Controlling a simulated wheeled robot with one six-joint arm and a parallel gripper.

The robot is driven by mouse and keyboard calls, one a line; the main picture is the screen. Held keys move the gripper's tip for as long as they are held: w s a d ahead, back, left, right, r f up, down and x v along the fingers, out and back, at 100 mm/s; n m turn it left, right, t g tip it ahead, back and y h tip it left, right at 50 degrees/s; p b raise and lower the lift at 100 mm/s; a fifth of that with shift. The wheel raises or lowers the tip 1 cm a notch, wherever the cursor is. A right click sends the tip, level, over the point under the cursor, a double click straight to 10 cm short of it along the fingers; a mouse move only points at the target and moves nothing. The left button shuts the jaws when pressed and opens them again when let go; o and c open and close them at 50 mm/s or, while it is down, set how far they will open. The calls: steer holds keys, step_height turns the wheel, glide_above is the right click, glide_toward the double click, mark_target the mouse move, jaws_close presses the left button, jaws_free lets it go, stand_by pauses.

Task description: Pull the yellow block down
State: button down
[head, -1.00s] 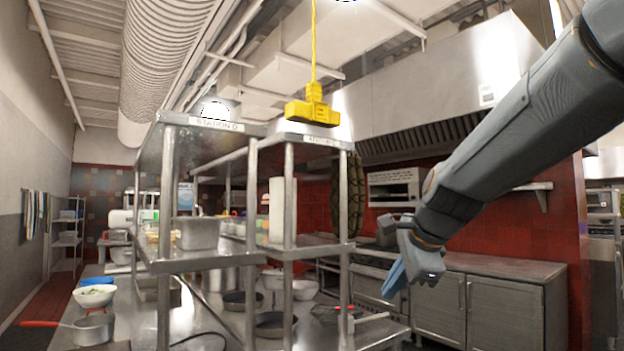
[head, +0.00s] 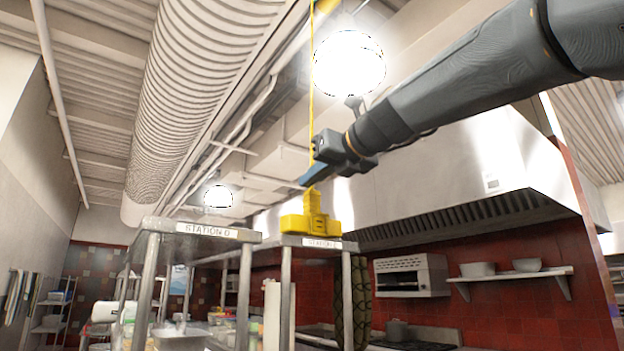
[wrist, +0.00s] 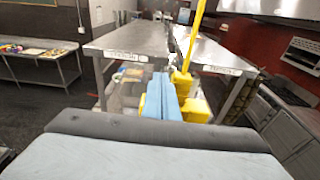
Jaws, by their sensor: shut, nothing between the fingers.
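The yellow block (head: 310,225) hangs from a yellow cord (head: 312,95) in front of the steel shelf tops in the head view. It also shows in the wrist view (wrist: 194,108), partly behind my blue fingers. My gripper (head: 306,181) is just above the block, beside the lower part of the cord. Its blue fingertips are shut with nothing between them. I cannot tell whether the fingers touch the block.
Steel shelf units with label plates (head: 207,230) stand close behind and below the block. A range hood (head: 450,185) fills the right side. A wall shelf (head: 515,275) holds bowls. A bright lamp (head: 349,62) hangs above my arm.

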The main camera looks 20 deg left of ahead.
mark_target(292, 214)
steer(key=w+a+f, duration=0.1)
steer(key=w+a+f+b, duration=0.1)
steer(key=a, duration=0.1)
steer(key=w+a+f+b, duration=0.1)
steer(key=a+f, duration=0.1)
steer(key=shift+w+a, duration=0.1)
steer(key=shift+w, duration=0.1)
steer(key=shift+w+a+f, duration=0.15)
steer(key=shift+f, duration=0.15)
step_height(292, 214, down, 2)
steer(key=shift+w+f+b, duration=0.1)
steer(key=shift+f+b, duration=0.1)
steer(key=shift+b, duration=0.7)
step_height(292, 214, down, 12)
steer(key=b, duration=0.8)
step_height(292, 214, down, 4)
steer(key=b, duration=0.3)
step_height(292, 214, up, 6)
steer(key=p, duration=0.6)
steer(key=v, duration=0.8)
steer(key=shift+r, duration=0.35)
